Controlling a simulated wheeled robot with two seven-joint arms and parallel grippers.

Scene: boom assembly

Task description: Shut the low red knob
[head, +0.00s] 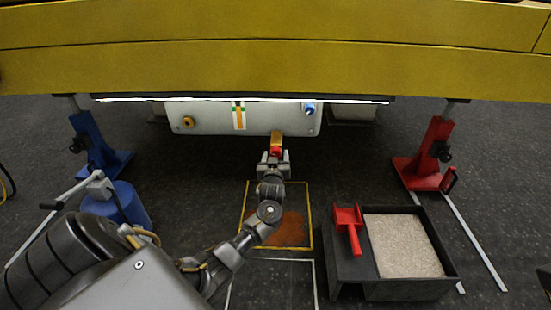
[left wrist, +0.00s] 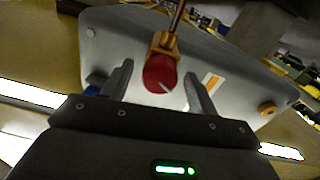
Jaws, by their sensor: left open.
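The low red knob (head: 276,151) sits at the end of a yellow fitting (head: 277,139) below the grey-white tank (head: 216,119). My left gripper (head: 273,155) is open right at the knob, reaching from the front. In the left wrist view the red knob (left wrist: 158,74), with a pale mark on its face, shows between the two spread fingers. A gap shows on either side of it; whether a finger touches it I cannot tell. My right gripper is not in view.
A yellow boom (head: 270,68) spans the top. A blue knob (head: 309,109) and an orange knob (head: 187,122) are on the tank. Blue (head: 92,142) and red (head: 431,145) stands flank it. A dark tray of grit (head: 455,268) with a red scoop (head: 348,226) is at right.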

